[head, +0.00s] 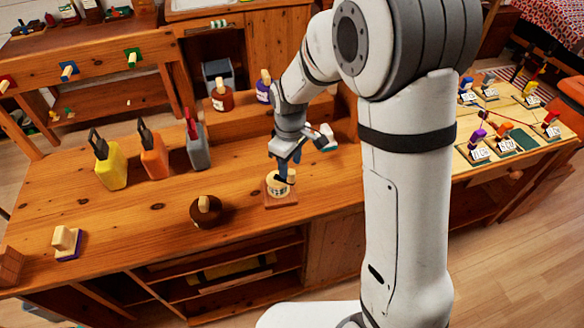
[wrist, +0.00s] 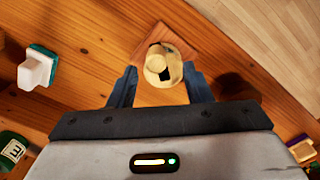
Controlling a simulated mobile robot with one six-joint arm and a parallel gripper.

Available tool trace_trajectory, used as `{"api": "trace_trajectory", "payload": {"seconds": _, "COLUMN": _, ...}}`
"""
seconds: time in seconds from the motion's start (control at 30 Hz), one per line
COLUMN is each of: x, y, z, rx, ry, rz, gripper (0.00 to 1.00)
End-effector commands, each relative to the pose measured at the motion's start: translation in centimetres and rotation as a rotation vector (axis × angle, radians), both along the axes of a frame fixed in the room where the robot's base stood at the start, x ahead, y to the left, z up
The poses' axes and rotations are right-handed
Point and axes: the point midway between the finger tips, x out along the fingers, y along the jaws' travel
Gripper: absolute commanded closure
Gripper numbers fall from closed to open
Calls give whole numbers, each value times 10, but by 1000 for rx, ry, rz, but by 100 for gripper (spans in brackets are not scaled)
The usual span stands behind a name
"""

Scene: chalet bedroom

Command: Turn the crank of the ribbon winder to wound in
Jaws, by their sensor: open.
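The ribbon winder (head: 277,188) looks like a cream, round spool on a square brown wooden base, near the front edge of the wooden workbench. In the wrist view, the winder (wrist: 163,62) is seen from above, with a pale rounded top and a dark patch on it. I cannot clearly make out the crank or which way it points. My gripper (head: 284,168) points down over the winder and partly hides it. In the wrist view, the dark blue fingers of my gripper (wrist: 161,90) are apart, one on each side of the winder's top. I cannot tell whether they touch it.
A round brown object (head: 206,210) with a pale knob stands left of the winder. A white-and-teal block (wrist: 38,68) lies near my gripper. Yellow (head: 109,165), orange (head: 152,155) and grey (head: 196,145) bottles stand further left. The bench front between is clear.

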Motion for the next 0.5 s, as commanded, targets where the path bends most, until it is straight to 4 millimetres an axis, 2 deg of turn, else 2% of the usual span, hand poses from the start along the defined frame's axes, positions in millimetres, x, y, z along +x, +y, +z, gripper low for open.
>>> {"api": "trace_trajectory", "payload": {"seconds": 0.1, "x": 0, "y": -2, "z": -20, "rx": -2, "ry": 5, "rz": -5, "gripper": 55}}
{"api": "trace_trajectory", "payload": {"seconds": 0.23, "x": 1, "y": -4, "z": -37, "rx": -1, "ry": 3, "rz": -7, "gripper": 55}}
{"api": "trace_trajectory", "payload": {"seconds": 0.5, "x": 2, "y": -5, "z": -49, "rx": 0, "ry": 0, "rz": -10, "gripper": 55}}
